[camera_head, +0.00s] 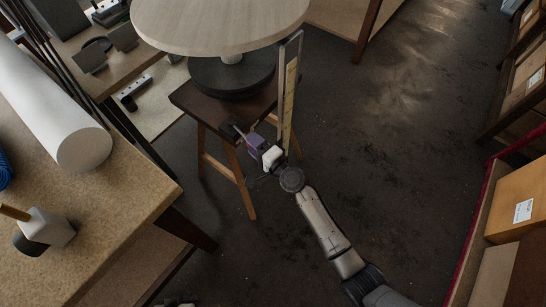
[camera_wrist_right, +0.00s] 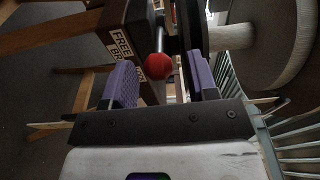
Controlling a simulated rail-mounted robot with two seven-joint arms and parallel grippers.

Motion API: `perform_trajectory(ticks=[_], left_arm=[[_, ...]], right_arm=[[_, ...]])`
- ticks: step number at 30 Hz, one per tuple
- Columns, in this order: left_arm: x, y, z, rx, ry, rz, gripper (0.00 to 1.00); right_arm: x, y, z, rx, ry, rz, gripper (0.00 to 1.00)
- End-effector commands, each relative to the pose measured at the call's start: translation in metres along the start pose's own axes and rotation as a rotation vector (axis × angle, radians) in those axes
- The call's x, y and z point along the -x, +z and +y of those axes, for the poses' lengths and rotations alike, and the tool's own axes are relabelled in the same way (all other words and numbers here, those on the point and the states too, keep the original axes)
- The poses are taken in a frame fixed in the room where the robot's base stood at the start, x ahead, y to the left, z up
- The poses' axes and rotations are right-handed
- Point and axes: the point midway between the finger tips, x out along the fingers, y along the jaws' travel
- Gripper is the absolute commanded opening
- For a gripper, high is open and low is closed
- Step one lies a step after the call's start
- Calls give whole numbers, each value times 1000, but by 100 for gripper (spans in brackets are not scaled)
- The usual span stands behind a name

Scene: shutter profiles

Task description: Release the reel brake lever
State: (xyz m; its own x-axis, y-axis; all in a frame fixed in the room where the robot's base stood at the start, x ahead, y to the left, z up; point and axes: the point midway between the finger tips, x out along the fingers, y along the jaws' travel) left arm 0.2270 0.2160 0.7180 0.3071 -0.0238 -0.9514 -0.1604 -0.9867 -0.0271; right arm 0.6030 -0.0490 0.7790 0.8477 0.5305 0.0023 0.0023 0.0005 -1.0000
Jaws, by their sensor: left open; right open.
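The reel brake lever is a metal rod with a red ball knob (camera_wrist_right: 158,66) in the right wrist view. It sits beside a dark wooden block whose white label (camera_wrist_right: 120,38) reads "FREE" and, partly hidden, "BR". My right gripper (camera_wrist_right: 161,82) is open, with its purple fingers on either side of the knob and visible gaps to it. In the head view my right gripper (camera_head: 254,143) is at the stand's near right corner. The reel's round pale top (camera_head: 220,22) sits above a dark disc on a wooden stand (camera_head: 190,103). My left gripper cannot be made out.
An upright metal frame (camera_head: 290,95) stands close beside my right gripper. A workbench (camera_head: 130,215) at left carries a white roll (camera_head: 50,105) and a white block with a wooden handle (camera_head: 45,228). Boxes (camera_head: 520,205) stand at right. Floor (camera_head: 400,130) between is clear.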

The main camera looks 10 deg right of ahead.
Motion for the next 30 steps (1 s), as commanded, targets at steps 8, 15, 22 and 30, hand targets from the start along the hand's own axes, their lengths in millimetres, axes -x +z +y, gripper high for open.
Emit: perform_trajectory(ticks=[8,15,22,30], left_arm=[[10,-3,-2,-7,-5,-1,43],[12,-3,-4,-14,-11,-2,43],[12,-3,-4,-13,-10,-2,43],[12,-4,-2,-5,-4,-1,43]], right_arm=[[57,0,-1,0,1,-1,53],[90,0,0,0,1,-2,53],[103,0,-1,0,0,-2,53],[104,0,-1,0,-1,-2,53]])
